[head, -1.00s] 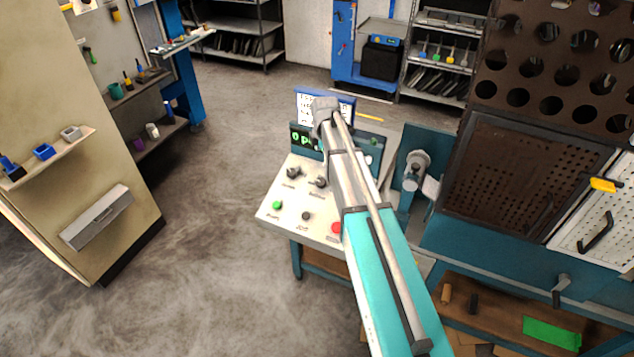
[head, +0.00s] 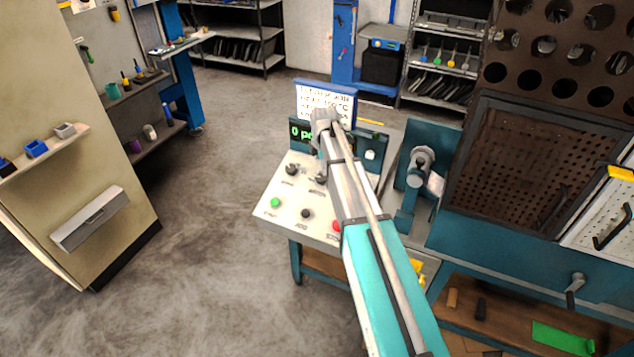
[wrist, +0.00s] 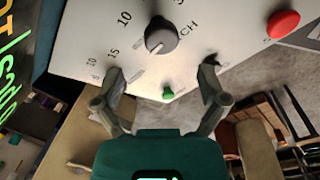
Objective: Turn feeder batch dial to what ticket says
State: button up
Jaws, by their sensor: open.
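The feeder panel (head: 271,222) is a white sloped top on a teal stand.
A green button (head: 275,202), black button (head: 305,214) and red button (head: 336,226) line the panel's front. A dark display (head: 299,132) with green characters stands behind the dials. A teal machine (head: 424,140) is close on the right. Open floor lies to the left.

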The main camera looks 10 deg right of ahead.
aim_at(321, 176)
jog(key=shift+w+f+b, duration=0.15)
jog(key=shift+f+b, duration=1.2)
jog(key=shift+f, duration=0.15)
jog(key=shift+w+f+b, duration=0.15)
jog(key=shift+f+b, duration=1.2)
jog(key=shift+f, duration=0.1)
